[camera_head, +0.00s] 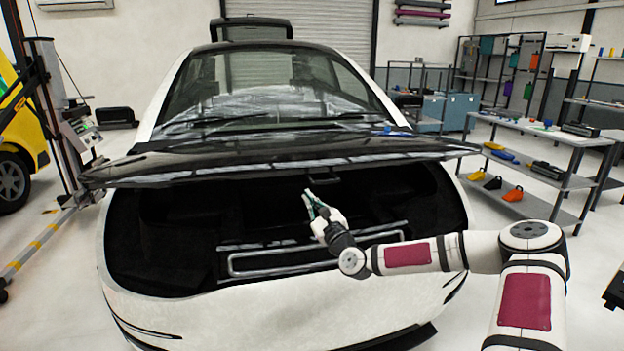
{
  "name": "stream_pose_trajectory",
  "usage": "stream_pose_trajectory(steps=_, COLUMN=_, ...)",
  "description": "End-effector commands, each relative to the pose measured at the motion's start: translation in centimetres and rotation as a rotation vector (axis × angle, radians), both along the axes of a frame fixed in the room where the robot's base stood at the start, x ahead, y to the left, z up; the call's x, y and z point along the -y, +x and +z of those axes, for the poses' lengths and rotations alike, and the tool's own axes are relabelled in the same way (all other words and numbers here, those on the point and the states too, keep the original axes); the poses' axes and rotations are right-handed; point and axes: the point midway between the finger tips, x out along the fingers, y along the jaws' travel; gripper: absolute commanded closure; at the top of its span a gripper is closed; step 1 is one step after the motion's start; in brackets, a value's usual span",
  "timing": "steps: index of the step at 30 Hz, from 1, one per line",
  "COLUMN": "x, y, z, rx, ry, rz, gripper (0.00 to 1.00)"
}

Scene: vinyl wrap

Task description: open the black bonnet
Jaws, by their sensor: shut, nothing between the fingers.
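The black bonnet (285,153) of the white car stands partly raised, its front edge well above the front compartment (180,220). The dark compartment shows in the gap beneath it. My gripper (307,200) is shut and empty in front of this gap, below the bonnet's front edge and apart from it in the picture. A small dark latch piece (323,176) shows under the middle of the bonnet's edge. How deep my gripper reaches under the bonnet is hard to tell.
The white front bumper (270,318) lies below the opening. A shelf table (548,137) with coloured tools stands at the right. A lift post (58,110) and a yellow vehicle (12,140) stand at the left. The floor between car and shelf table is clear.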

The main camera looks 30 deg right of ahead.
Motion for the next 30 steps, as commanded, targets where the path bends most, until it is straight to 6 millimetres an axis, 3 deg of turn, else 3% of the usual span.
stream_pose_trajectory(steps=1, x=0.6, y=0.4, z=-1.0, rx=0.02, ry=0.082, rz=-0.026, gripper=1.0)
stream_pose_trajectory(steps=7, x=3.2, y=0.7, z=-2.2, rx=0.081, ry=0.301, rz=-0.111, gripper=1.0)
stream_pose_trajectory(steps=17, x=4.8, y=1.5, z=-2.2, rx=0.104, ry=0.385, rz=-0.149, gripper=1.0)
stream_pose_trajectory(steps=30, x=6.8, y=9.1, z=0.0, rx=0.097, ry=0.385, rz=-0.145, gripper=1.0)
